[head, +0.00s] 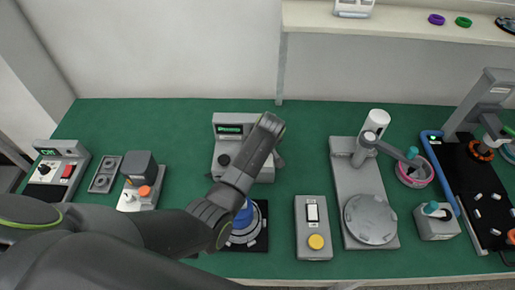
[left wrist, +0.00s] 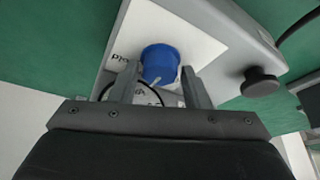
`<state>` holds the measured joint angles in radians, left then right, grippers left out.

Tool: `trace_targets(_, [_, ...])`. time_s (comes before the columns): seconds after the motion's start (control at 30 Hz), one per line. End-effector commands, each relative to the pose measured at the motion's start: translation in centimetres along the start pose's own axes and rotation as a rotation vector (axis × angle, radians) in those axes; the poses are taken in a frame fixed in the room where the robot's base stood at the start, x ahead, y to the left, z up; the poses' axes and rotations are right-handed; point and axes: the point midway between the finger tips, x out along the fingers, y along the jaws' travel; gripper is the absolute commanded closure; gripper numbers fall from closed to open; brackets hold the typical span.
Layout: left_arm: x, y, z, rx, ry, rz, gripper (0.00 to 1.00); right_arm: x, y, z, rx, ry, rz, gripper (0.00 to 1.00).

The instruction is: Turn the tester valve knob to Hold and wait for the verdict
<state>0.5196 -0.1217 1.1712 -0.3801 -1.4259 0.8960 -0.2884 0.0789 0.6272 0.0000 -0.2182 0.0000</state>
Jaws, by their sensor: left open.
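The tester (head: 226,118) is a grey box with a small lit green display (head: 229,129), whose text is too small to read. My left arm crosses in front of it and hides part of its face. In the left wrist view, the blue valve knob (left wrist: 160,60) stands on a white panel (left wrist: 150,22), with a pale pointer mark toward the bottom of the picture. A partly covered label, seemingly Hold, lies left of it. My left gripper (left wrist: 158,80) is open, its fingers on either side of the knob; contact cannot be told. My right gripper is out of view.
A dark knob (left wrist: 261,82) sticks out beside the panel. A blue-topped part on a black base (head: 258,240) stands in front of the tester, partly behind my arm. A switch box (head: 312,272) and a grey press (head: 346,190) stand to the right.

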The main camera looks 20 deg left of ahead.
Motion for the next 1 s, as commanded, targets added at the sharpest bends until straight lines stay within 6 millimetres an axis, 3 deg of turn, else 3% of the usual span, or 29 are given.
trace_targets(0.17, [0.0, 0.0, 0.0, 0.000, 0.000, 0.000, 0.57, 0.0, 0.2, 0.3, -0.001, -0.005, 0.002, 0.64])
trace_targets(0.43, [0.0, 0.0, 0.0, 0.000, 0.000, 0.000, 0.90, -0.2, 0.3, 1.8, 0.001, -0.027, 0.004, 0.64])
trace_targets(0.73, [-0.2, -0.1, -0.1, 0.037, 0.000, 0.015, 0.89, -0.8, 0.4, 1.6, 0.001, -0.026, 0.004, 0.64])
trace_targets(1.0, [-0.5, -0.1, -0.2, 0.188, -0.001, 0.076, 0.89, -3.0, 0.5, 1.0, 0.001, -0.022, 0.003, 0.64])
